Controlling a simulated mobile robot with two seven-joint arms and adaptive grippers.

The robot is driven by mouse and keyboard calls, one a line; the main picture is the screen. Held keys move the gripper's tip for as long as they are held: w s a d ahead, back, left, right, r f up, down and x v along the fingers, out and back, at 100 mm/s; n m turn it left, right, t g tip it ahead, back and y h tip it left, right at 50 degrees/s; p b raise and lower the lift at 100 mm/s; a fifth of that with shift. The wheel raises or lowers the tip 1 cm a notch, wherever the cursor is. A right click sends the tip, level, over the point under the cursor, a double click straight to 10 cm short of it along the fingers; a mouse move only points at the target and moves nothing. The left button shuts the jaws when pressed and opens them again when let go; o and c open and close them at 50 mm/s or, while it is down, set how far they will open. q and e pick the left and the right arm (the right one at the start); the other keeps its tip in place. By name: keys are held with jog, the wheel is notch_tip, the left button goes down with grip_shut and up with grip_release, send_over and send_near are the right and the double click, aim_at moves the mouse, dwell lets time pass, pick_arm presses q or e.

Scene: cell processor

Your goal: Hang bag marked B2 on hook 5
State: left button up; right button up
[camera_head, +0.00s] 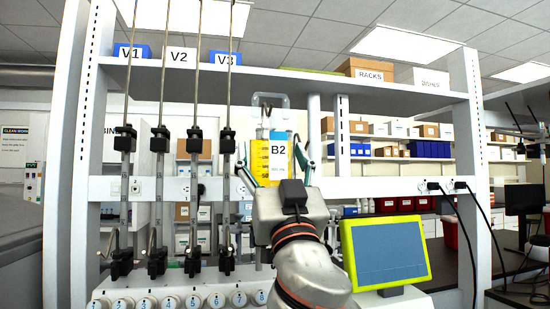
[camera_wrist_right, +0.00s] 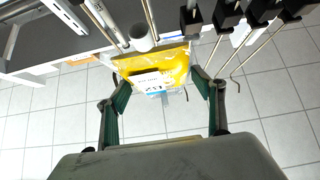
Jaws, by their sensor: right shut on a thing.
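The bag marked B2 (camera_head: 261,168) is a yellow pouch with a white label and a clear hanger loop at its top. It hangs upright in front of the frame in the head view. My right gripper (camera_head: 272,158) is shut on it, one finger on each side. In the right wrist view, the yellow bag (camera_wrist_right: 178,66) sits between the green fingers of the gripper (camera_wrist_right: 160,80). Several metal rods with black clamps and hooks (camera_head: 190,240) stand left of the bag. A cap numbered 5 (camera_head: 192,300) is below them; which hook is 5 I cannot tell. My left gripper is not in view.
A yellow-green framed screen (camera_head: 388,253) stands right of my right arm. A white shelf (camera_head: 300,85) crosses above, with boxes V1, V2, V3 and RACKS (camera_head: 368,75). White posts flank the frame. Black cables (camera_head: 462,215) hang at the right.

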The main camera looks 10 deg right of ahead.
aim_at(272, 181)
jog(key=shift+w+f+b, duration=0.35)
jog(key=shift+w+f, duration=0.2)
jog(key=shift+w, duration=0.1)
jog(key=shift+w+f+b, duration=0.35)
jog(key=shift+w+f, duration=0.15)
jog(key=shift+f, duration=0.3)
jog(key=o, duration=1.4)
